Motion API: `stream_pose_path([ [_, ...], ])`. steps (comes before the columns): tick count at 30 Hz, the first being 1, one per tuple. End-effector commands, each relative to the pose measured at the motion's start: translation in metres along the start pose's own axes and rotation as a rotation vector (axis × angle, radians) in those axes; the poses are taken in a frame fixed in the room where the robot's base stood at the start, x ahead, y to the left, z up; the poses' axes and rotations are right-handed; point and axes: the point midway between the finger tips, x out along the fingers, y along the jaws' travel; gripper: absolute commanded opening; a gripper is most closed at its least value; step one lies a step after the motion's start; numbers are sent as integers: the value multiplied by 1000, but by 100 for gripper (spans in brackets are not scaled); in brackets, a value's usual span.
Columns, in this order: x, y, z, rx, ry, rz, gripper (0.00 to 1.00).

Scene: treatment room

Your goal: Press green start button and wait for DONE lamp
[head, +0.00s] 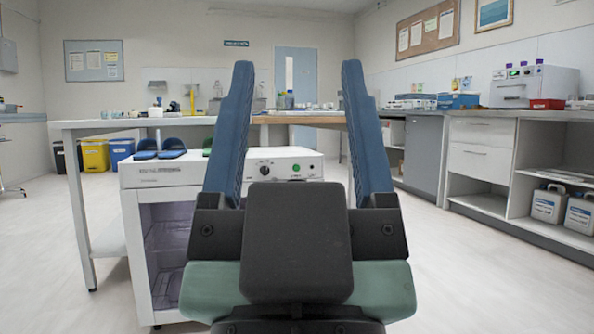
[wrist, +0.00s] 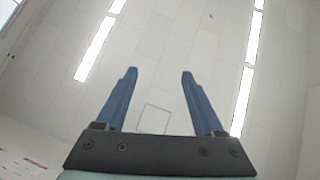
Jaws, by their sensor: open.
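A white cabinet unit (head: 162,173) with a glass-fronted lower compartment stands ahead, left of centre in the head view. Its upper front panel carries a black knob (head: 264,170) and a small green button (head: 295,167), seen between my fingers. I cannot make out a lit lamp or a DONE label. My gripper (head: 297,66) is open and empty, its blue fingers pointing up in front of the unit and hiding part of it. In the wrist view my gripper (wrist: 159,72) faces the ceiling, with nothing between the fingers.
At right is a bench (head: 480,150) with a white device (head: 535,86) and white jugs (head: 549,204) below. Bins (head: 95,156) stand at back left. Floor at right is clear.

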Motion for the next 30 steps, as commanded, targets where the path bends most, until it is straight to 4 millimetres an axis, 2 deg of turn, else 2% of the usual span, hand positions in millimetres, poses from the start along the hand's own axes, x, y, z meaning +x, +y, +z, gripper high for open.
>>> stream_pose_path([
  [1,0,0,0,0,0,0,59],
  [11,0,0,0,0,0,0,0],
  [30,0,0,0,0,0,0,0],
])
